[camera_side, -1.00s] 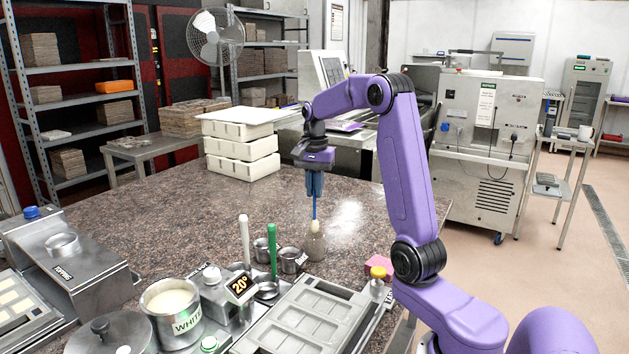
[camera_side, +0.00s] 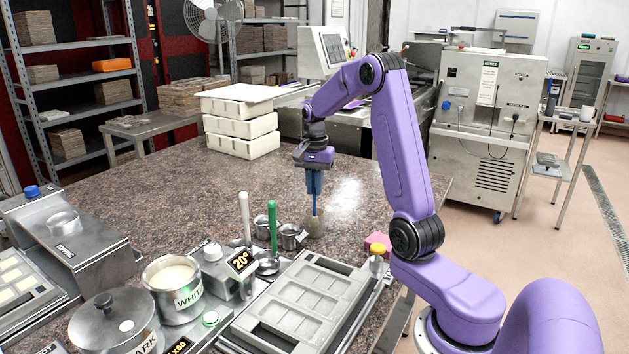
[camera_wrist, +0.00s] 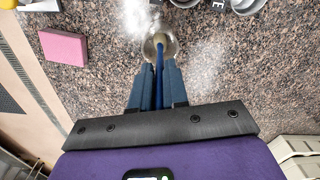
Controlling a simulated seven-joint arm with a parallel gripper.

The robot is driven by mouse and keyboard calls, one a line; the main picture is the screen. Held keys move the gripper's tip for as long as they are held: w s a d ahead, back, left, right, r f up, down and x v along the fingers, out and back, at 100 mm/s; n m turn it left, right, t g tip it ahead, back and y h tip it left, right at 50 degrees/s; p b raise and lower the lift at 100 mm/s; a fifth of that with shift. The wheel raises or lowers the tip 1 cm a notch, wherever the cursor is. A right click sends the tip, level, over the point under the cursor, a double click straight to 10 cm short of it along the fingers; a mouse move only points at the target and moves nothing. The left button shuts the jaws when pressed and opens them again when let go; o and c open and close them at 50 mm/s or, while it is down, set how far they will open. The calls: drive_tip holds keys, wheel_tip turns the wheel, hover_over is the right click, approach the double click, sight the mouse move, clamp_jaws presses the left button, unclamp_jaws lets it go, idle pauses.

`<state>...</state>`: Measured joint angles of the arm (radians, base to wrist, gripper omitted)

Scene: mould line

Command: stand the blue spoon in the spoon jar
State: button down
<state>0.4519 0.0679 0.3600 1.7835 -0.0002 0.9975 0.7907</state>
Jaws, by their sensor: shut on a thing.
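The blue spoon (camera_side: 315,207) hangs upright from my gripper (camera_side: 314,190), its pale end downward. In the wrist view my gripper (camera_wrist: 158,88) is shut on the blue shaft (camera_wrist: 160,72), which runs into the round mouth of the jar (camera_wrist: 174,49). My fingertips are above the jar's rim.
Metal cups (camera_side: 291,237) with a green-handled (camera_side: 272,222) and a white-handled utensil (camera_side: 245,213) stand left of the jar. A pink block (camera_side: 376,243) is to the right, a mould tray (camera_side: 335,262) in front. White boxes (camera_side: 241,142) stand behind; the counter between is clear.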

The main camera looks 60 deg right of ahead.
drive_tip(key=shift+f, duration=0.15)
drive_tip(key=c, duration=1.1)
unclamp_jaws()
drive_tip(key=shift+o, duration=0.2)
wheel_tip(320, 180, up, 17)
drive_tip(key=shift+r, duration=0.2)
